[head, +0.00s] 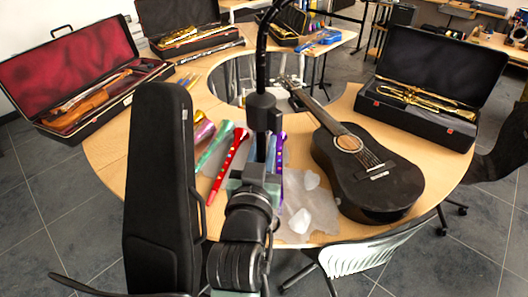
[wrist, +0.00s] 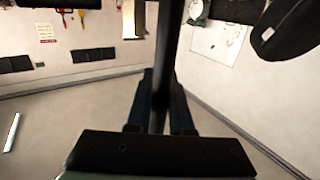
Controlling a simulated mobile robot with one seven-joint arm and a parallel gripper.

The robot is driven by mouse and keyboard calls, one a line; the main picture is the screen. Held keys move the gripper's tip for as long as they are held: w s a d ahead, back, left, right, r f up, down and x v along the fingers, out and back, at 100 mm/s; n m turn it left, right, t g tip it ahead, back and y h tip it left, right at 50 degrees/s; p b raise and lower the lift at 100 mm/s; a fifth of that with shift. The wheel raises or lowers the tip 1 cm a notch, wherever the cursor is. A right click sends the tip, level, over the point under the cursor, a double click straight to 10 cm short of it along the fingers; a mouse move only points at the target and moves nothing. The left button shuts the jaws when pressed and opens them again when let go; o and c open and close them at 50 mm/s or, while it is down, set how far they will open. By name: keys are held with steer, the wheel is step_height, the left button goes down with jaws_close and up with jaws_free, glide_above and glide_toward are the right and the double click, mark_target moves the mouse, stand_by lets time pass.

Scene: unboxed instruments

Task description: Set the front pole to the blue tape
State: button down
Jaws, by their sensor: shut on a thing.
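My gripper (wrist: 161,78) is shut on a dark, narrow pole (wrist: 169,35) in the wrist view. The pole runs from between the two fingers up to the top edge. In the head view a thin black pole (head: 262,62) rises in front of the round table and bends to the right near the top edge. My arm stands below it in the middle of the picture and hides the fingers. I cannot make out any blue tape in either view.
A pale chair (head: 375,250) stands at the front right.

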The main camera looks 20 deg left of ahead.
step_height(320, 180, up, 4)
steer(key=shift+f+p, duration=0.2)
steer(key=shift+p, duration=0.3)
steer(key=c, duration=0.8)
jaws_free()
steer(key=shift+f, duration=0.25)
steer(key=shift+s+d+f, duration=0.1)
steer(key=shift+s+f, duration=0.1)
steer(key=shift+s, duration=0.3)
steer(key=shift+b+v, duration=1.7)
steer(key=shift+v, duration=4.35)
